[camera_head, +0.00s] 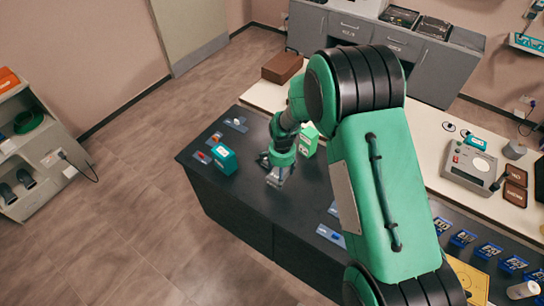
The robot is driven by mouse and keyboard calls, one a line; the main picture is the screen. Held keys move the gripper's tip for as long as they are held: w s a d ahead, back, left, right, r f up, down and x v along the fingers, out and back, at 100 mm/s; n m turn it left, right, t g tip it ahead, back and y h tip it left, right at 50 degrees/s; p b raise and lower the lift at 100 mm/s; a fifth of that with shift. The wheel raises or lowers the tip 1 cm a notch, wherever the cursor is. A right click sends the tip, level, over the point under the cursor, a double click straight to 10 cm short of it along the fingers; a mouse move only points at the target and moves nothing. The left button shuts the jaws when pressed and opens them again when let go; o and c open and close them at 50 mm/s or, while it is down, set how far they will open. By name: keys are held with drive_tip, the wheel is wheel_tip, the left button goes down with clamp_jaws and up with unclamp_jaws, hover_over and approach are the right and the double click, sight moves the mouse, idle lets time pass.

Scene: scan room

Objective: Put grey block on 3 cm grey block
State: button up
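My gripper (275,181) points down over the dark tabletop (245,192), near its left front edge. Its fingers are small and grey here, and I cannot tell whether they are open or shut or whether a block is between them. No grey block can be made out for certain. Small greyish pieces lie on a blue card (236,123) at the table's far left corner, too small to identify. My arm hides much of the middle of the table.
A teal box (224,159) stands left of my gripper, and a green box (308,141) behind it to the right. Small blue cards with pieces (203,157) lie near the left edge. Another card (331,235) lies nearer the front. Blue bins (488,251) stand at the right.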

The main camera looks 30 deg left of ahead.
drive_tip(key=w+a, duration=0.3)
drive_tip(key=w+a+f, duration=0.1)
drive_tip(key=w+a, duration=0.3)
drive_tip(key=w+a+p, duration=0.1)
drive_tip(key=w+a, duration=0.3)
drive_tip(key=shift+w+a+f, duration=0.15)
drive_tip(key=shift+a+f, duration=0.05)
drive_tip(key=shift+f, duration=0.05)
idle(0.5)
drive_tip(key=shift+f, duration=0.1)
drive_tip(key=shift+f, duration=1.65)
drive_tip(key=shift+f, duration=0.2)
drive_tip(key=o, duration=1.2)
drive_tip(key=shift+c, duration=0.2)
drive_tip(key=shift+r, duration=0.2)
